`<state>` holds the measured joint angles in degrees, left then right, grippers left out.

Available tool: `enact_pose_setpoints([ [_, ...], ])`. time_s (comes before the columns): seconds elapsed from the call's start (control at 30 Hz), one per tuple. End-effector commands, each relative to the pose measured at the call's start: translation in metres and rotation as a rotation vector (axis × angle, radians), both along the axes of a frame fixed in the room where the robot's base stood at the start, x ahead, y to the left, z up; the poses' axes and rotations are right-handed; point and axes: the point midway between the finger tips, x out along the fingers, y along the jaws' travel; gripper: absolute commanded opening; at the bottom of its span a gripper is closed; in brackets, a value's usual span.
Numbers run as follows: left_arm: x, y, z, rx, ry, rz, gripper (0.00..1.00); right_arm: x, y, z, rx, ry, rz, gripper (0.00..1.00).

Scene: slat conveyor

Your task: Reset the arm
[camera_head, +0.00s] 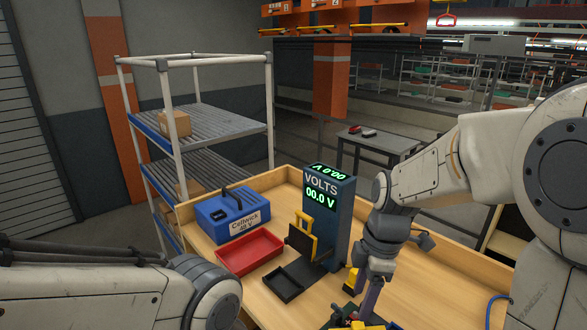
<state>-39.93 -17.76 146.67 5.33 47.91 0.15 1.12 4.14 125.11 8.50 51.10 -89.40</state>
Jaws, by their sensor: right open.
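My right arm comes in from the right and bends down over the wooden workbench. My right gripper (364,296) points down near the bench's front right, with its jaws open. It is above or beside several small yellow and dark parts at the bottom edge; whether it touches any cannot be told. No object shows held in it. My left arm shows only as pale links at the lower left, and its gripper is out of the picture.
On the workbench (440,281) stand a blue case (212,222) labelled 48 V, an empty red tray (249,252), a black tray (283,284) and a voltmeter post (336,220) reading 00.0 V. A yellow-and-black holder (301,239) is beside the post. A roller rack (215,130) stands behind.

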Motion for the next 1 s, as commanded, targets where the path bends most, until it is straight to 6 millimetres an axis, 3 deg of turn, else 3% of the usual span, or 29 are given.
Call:
enact_pose_setpoints([
  [0.2, 0.000, 0.000, -0.018, 0.000, 0.000, -0.001, 0.50, -0.057, 0.068, -0.012, -0.015, 0.032, -0.267, 0.64],
  [0.33, 0.000, 0.000, -0.027, 0.000, 0.000, -0.001, 0.50, -0.099, 0.096, -0.021, -0.021, 0.052, -0.458, 0.64],
  [0.5, 0.000, 0.000, -0.035, 0.000, 0.000, -0.002, 0.50, -0.143, 0.112, -0.032, -0.023, 0.071, -0.665, 0.64],
  [0.7, 0.000, 0.000, -0.038, 0.000, 0.000, -0.002, 0.50, -0.166, 0.117, -0.038, -0.023, 0.083, -0.790, 0.64],
  [0.93, 0.000, 0.000, -0.038, 0.000, 0.000, -0.002, 0.50, -0.168, 0.117, -0.038, -0.024, 0.085, -0.809, 0.64],
  [0.97, 0.000, 0.000, -0.038, 0.000, 0.000, -0.002, 0.50, -0.168, 0.117, -0.038, -0.024, 0.085, -0.809, 0.52],
  [1.0, 0.000, 0.000, -0.038, 0.000, 0.000, -0.002, 0.50, -0.168, 0.117, -0.038, -0.024, 0.085, -0.809, 0.50],
])
